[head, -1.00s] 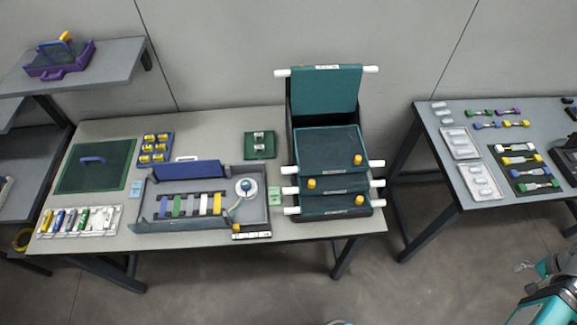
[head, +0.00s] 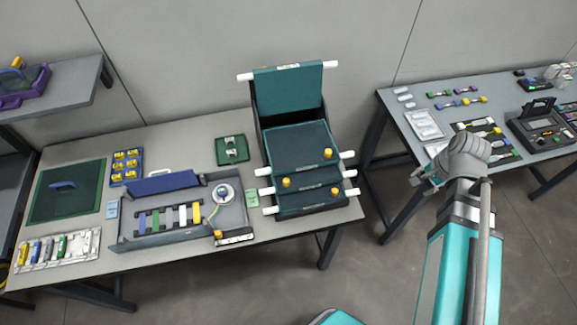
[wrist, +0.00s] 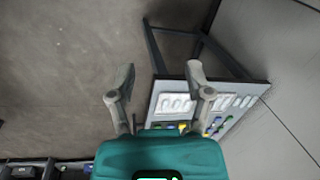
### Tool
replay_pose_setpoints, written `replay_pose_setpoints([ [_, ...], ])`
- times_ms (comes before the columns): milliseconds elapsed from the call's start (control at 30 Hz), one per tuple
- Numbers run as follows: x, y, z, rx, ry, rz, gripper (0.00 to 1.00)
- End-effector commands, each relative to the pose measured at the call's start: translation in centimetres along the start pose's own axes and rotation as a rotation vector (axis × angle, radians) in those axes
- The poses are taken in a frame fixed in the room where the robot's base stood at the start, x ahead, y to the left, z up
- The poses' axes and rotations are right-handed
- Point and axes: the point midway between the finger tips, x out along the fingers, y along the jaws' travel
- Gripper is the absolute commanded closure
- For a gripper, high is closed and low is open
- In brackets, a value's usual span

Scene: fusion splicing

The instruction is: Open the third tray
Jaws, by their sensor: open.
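A stack of dark green trays stands at the right end of the main table. Its top tray (head: 288,90) is swung up and stands near upright, with white bar ends at its sides. Below it lie three flat trays, stepped towards the front: an upper one (head: 300,143), a middle one (head: 310,178) and a lowest one (head: 312,203). White bar ends and yellow knobs show on these. My gripper (head: 425,178) is open and empty, right of the stack and apart from it. In the wrist view my gripper (wrist: 160,76) has its fingers spread, with no tray in sight.
A grey workbox (head: 135,235) and a green mat (head: 45,200) lie left of the stack. The right table (head: 395,110) holds white trays (head: 424,125) and small tools. Bare floor (head: 375,275) lies between the tables.

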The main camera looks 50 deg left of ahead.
Motion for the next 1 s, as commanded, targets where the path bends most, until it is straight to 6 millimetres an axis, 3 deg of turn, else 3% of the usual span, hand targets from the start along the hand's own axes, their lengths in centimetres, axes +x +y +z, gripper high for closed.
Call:
replay_pose_setpoints([
  [100,0.2,-3.4,2.1,0.015,-0.020,-0.018,0.35],
  [500,1.1,-13.2,10.5,0.089,-0.101,-0.062,0.35],
  [1000,1.8,-22.7,24.1,0.190,-0.230,-0.072,0.35],
])
